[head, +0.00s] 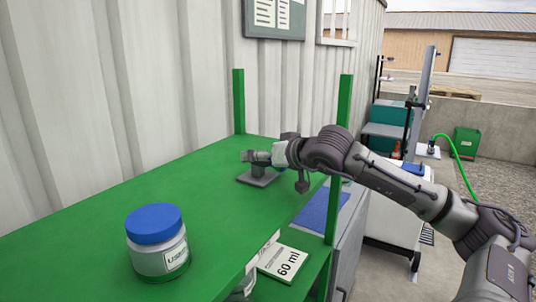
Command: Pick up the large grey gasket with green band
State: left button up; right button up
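I cannot make out a grey gasket with a green band in the head view. My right arm comes in from the right and reaches over the far end of the green bench (110,235). My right gripper (279,154) is beside a small grey fixture on a square base (258,177). The gripper is small and seen from a poor angle, so its finger opening and any contact with the fixture are unclear. My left gripper is out of view.
A jar with a blue lid (154,223) and a partly readable label stands on the near bench. Green posts (239,101) rise behind. The bench between jar and fixture is clear.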

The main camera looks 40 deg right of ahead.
jog(key=shift+d, duration=0.1)
jog(key=c, duration=0.9)
jog(key=shift+c, duration=0.4)
jog(key=shift+c, duration=0.5)
